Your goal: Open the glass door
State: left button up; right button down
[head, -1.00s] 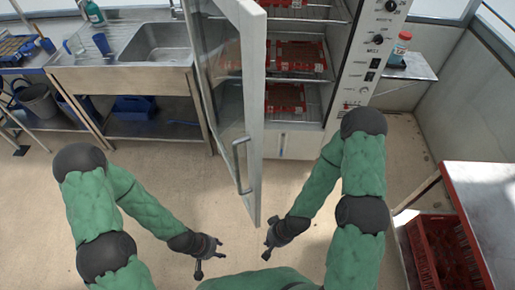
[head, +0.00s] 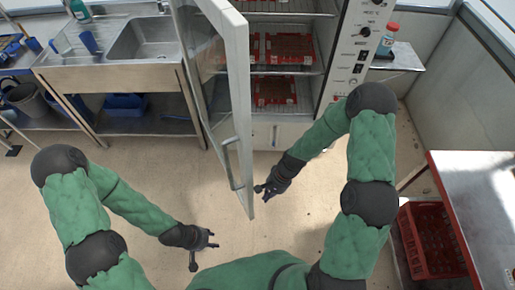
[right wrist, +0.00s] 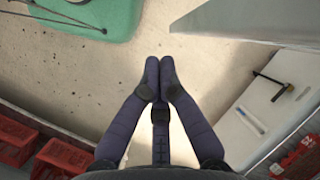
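The glass door (head: 241,130) of the tall cabinet stands swung out toward me in the head view. Its white frame holds a clear pane (head: 212,85). Its bar handle (head: 234,168) is on the left face, near the free edge. My right gripper (head: 263,191) is just right of the door's lower free edge, on the inner side, with nothing visible in it. Whether it touches the door is unclear. In the right wrist view its fingers (right wrist: 160,75) are close together at the tips. My left gripper (head: 203,248) is open and empty, left of the door above the floor.
Red trays (head: 275,90) sit on the racks inside the cabinet. A steel sink bench (head: 110,72) stands to the left of the door. A metal table (head: 475,180) with a red crate (head: 432,240) beneath is at the right. Floor left of the door is clear.

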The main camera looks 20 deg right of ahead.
jog(key=w+d+r+m+y+p, duration=0.1)
jog(key=w+d+r+m+p, duration=0.15)
jog(key=r, duration=0.75)
jog(key=w+d+r+m+y+p, duration=0.1)
jog(key=w+d+r+m+y, duration=0.15)
jog(key=r, duration=0.75)
jog(key=w+d+r+m+y+p, duration=0.15)
jog(key=w+d+r, duration=0.25)
jog(key=r, duration=0.5)
jog(key=s+a+r+b+x, duration=0.1)
jog(key=r+b+x, duration=0.1)
jog(key=x, duration=1.1)
jog(key=shift+s+a+m+g+h, duration=0.3)
jog(key=shift+m+g+h, duration=0.05)
jog(key=shift+g+h, duration=0.05)
